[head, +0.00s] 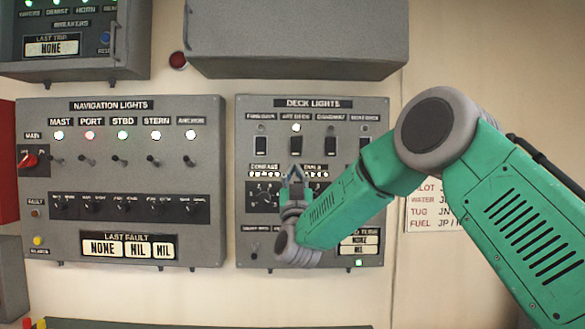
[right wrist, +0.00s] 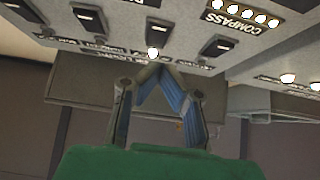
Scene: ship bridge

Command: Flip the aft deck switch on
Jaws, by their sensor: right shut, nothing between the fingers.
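The aft deck switch (head: 296,146) is a black rocker on the grey deck lights panel (head: 375,205), second from the left in the top row. The lamp (head: 296,127) above it is lit white; the neighbouring foredeck lamp (head: 261,128) looks dark. My right gripper (head: 291,168) is shut and empty, its fingertips just below the aft deck switch. In the right wrist view the fingertips (right wrist: 155,68) meet in a point near the lit lamp (right wrist: 152,52) and the switch (right wrist: 160,33). I cannot tell whether they touch the panel. My left gripper is not in view.
The foredeck switch (head: 260,146) and gangway switch (head: 331,147) flank the aft deck switch closely. My right arm covers part of the panel's lower right. The navigation lights panel (head: 120,178) is to the left. A grey cabinet (head: 295,35) juts out above.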

